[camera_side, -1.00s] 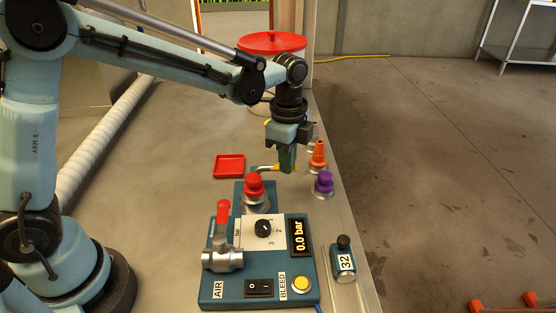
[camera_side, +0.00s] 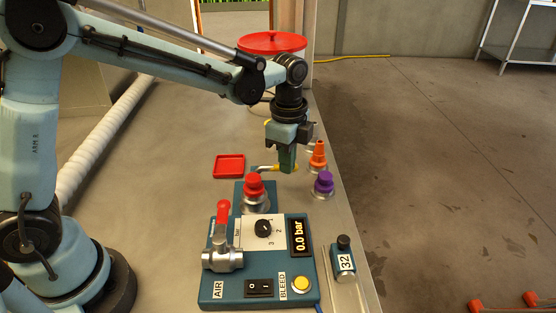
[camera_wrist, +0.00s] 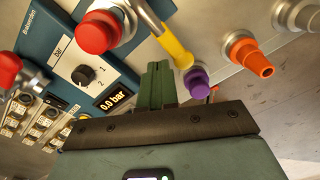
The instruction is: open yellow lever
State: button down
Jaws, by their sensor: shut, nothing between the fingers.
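The yellow lever (camera_side: 266,168) lies low behind the red-capped fitting, its left end showing beside my gripper in the side view. In the wrist view the yellow lever (camera_wrist: 174,45) runs from a metal stem at the top down toward the purple cap, just right of my fingertips. My gripper (camera_side: 287,168) points down with its fingers shut and empty, close to the lever. In the wrist view my gripper's fingers (camera_wrist: 157,85) are together. I cannot tell whether they touch the lever. The lever's pivot is partly hidden in the side view.
A red cap (camera_side: 254,187), a purple cap (camera_side: 323,183) and an orange cone (camera_side: 318,155) stand close around. The blue panel (camera_side: 225,290) has a red-handled valve (camera_side: 222,240) and a 0.0 bar display (camera_side: 300,238). A red tray (camera_side: 229,166) lies left; bare bench surrounds it.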

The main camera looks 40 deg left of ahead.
dwell(0.3)
jog(key=shift+f, duration=0.8)
jog(key=shift+w+a, duration=0.85)
jog(key=shift+w, duration=0.3)
